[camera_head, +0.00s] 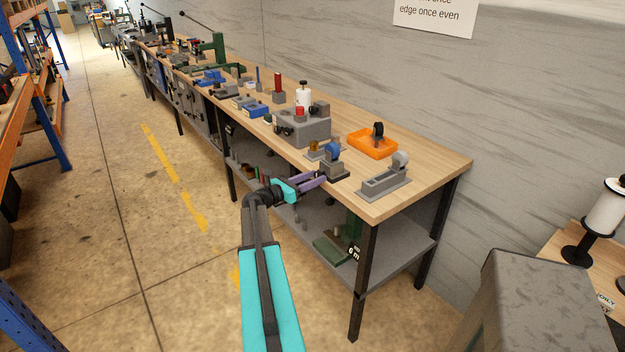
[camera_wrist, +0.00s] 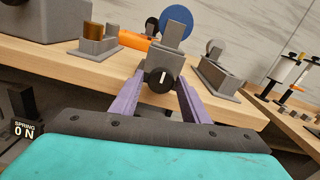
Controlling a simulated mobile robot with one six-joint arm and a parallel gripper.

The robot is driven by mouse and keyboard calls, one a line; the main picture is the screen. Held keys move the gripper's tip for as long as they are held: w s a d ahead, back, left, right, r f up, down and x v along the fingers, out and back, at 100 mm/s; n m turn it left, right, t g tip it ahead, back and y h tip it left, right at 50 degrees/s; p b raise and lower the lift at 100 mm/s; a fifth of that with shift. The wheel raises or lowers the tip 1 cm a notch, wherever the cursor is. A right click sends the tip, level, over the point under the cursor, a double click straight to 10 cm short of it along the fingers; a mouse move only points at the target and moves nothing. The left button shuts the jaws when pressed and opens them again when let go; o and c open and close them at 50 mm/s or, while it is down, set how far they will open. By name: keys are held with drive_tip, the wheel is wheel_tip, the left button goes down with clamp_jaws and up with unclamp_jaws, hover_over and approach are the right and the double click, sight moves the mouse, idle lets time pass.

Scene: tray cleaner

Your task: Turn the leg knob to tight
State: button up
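A round black knob (camera_wrist: 159,79) with a white, nearly upright pointer line sits on the front face of a grey block (camera_wrist: 161,62) in the wrist view. A blue disc (camera_wrist: 176,20) stands on this block. The device shows near the table's front edge in the head view, with its blue disc (camera_head: 333,151) on top; the knob cannot be made out there. My gripper (camera_head: 316,180) has purple fingers and points at the device. In the wrist view the fingers are apart, one on each side of the knob, with no clear contact. Any tight marking is not readable.
A grey fixture with a disc (camera_head: 384,183) stands close on the right. An orange tray (camera_head: 372,144) lies behind. A large grey box (camera_head: 302,128) and a small brass-coloured part (camera_wrist: 93,30) are on the left. The wooden table's edge (camera_wrist: 85,70) runs just below the device.

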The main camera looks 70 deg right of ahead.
drive_tip(key=c, duration=0.7)
drive_tip(key=shift+a, duration=0.1)
drive_tip(key=shift+m+b, duration=0.4)
drive_tip(key=shift+b, duration=0.3)
drive_tip(key=m+b, duration=2)
drive_tip(key=b, duration=0.6)
drive_tip(key=shift+w+m, duration=0.1)
drive_tip(key=shift+m, duration=0.3)
drive_tip(key=shift+r+m+b, duration=0.1)
drive_tip(key=shift+m+b, duration=0.5)
drive_tip(key=shift+m, duration=0.1)
